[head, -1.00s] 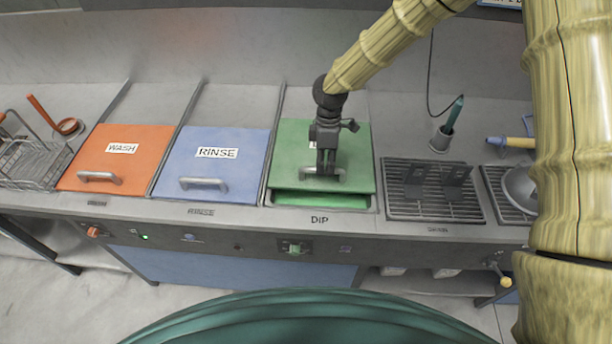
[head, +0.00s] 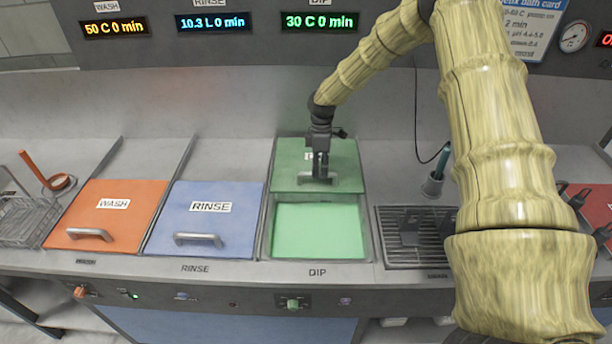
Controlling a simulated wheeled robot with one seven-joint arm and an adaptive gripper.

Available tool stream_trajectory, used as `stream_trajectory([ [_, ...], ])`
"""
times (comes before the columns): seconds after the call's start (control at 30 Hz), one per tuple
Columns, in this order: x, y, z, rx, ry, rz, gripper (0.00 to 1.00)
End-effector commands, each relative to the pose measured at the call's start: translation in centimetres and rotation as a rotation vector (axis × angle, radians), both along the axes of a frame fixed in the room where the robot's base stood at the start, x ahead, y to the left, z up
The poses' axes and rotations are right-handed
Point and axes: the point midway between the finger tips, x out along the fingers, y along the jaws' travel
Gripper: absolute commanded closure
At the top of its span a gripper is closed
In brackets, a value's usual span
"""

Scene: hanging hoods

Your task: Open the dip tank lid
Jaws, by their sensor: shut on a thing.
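The green dip tank lid (head: 345,163) is slid back toward the rear wall. It covers only the space behind the tank, and the bright green bath (head: 318,231) shows in the open tank in front of it. The tank's label DIP (head: 317,272) is on the front edge of the counter. My gripper (head: 319,178) is shut on the lid's handle (head: 303,180) at the lid's front edge. The gripper hides part of the handle and part of the lid's label.
The orange wash lid (head: 120,232) and blue rinse lid (head: 203,223) lie closed to the left. A wire basket (head: 22,222) stands at far left. A drain grid (head: 395,245) lies to the right, partly behind my arm. Displays (head: 319,21) hang above.

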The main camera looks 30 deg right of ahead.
Motion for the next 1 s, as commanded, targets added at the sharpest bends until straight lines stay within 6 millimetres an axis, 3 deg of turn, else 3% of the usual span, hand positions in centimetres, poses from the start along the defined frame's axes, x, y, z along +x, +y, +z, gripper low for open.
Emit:
stream_trajectory([
  [0.37,0.0,-0.3,0.0,-0.001,0.001,-0.003,1.0],
  [0.4,0.0,-0.3,0.0,-0.001,0.001,-0.003,0.79],
  [0.5,0.1,-0.2,0.0,-0.001,0.001,-0.001,0.63],
  [0.83,0.1,-0.1,0.1,-0.001,0.001,-0.001,0.63],
  [1.0,0.5,-0.3,1.5,-0.001,-0.003,0.0,0.63],
])
